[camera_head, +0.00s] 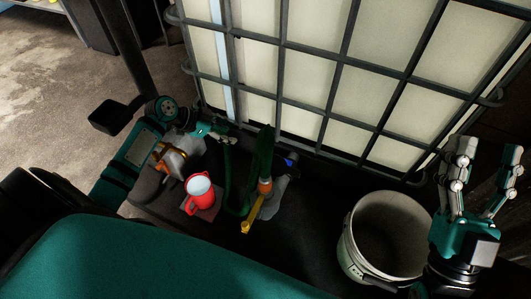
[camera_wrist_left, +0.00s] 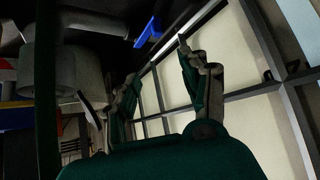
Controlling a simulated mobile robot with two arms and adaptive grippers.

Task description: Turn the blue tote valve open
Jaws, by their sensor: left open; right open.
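The blue tote valve handle (camera_head: 290,162) is a small blue piece low at the foot of the caged tote (camera_head: 307,75). In the left wrist view the blue handle (camera_wrist_left: 148,31) shows beyond and above my open fingertips, apart from them. My left gripper (camera_head: 226,134) is left of the valve in the head view, near the cage. It is open and empty; its two fingers also show in the left wrist view (camera_wrist_left: 157,62). The valve body is partly hidden behind a dark green hose.
A grey-white bucket (camera_head: 349,252) stands at the right. A red jug (camera_head: 195,204) stands left of the green hose (camera_head: 229,180). The tote's metal cage bars border the space behind.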

